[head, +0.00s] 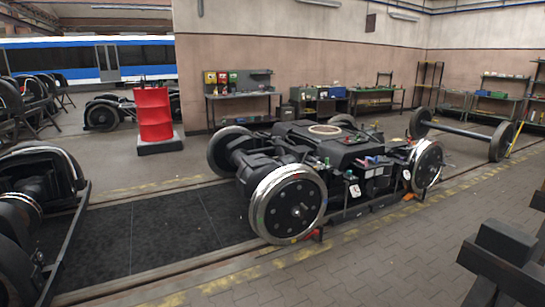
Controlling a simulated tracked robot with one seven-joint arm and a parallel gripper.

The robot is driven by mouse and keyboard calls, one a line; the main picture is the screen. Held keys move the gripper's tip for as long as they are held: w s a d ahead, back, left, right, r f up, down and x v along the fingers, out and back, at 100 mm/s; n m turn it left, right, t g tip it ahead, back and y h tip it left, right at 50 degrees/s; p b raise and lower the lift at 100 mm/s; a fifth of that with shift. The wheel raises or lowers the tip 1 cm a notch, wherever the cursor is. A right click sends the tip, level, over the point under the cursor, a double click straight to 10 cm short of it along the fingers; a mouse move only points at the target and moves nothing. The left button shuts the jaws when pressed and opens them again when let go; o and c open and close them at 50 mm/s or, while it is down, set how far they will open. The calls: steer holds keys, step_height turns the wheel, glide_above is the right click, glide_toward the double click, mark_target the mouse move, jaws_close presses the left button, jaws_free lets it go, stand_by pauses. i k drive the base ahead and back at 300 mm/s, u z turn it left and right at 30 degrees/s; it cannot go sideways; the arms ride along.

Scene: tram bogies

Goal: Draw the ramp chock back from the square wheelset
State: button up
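A loose wheelset, two dark wheels on a bare axle (460,132), stands on the floor at the right in the head view. I cannot tell from this view whether it is the square wheelset. A black bogie (335,147) with bright-rimmed wheels stands on the track in the middle. A small red piece (318,235) sits low beside its near front wheel (289,205), perhaps a chock. I cannot make out a ramp chock for certain. My gripper is not in view.
A red drum (153,114) stands at the left behind the track. More wheels and frames (35,190) fill the left edge. Dark beams (510,250) block the lower right corner. Workbenches (243,97) line the back wall. The paved floor in front (380,255) is clear.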

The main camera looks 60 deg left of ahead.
mark_target(315, 233)
steer(key=z, duration=0.65)
steer(key=i, duration=0.1)
steer(key=u, duration=2.6)
steer(key=k, duration=0.8)
steer(key=u, duration=0.2)
steer(key=i, duration=0.8)
steer(key=z, duration=0.1)
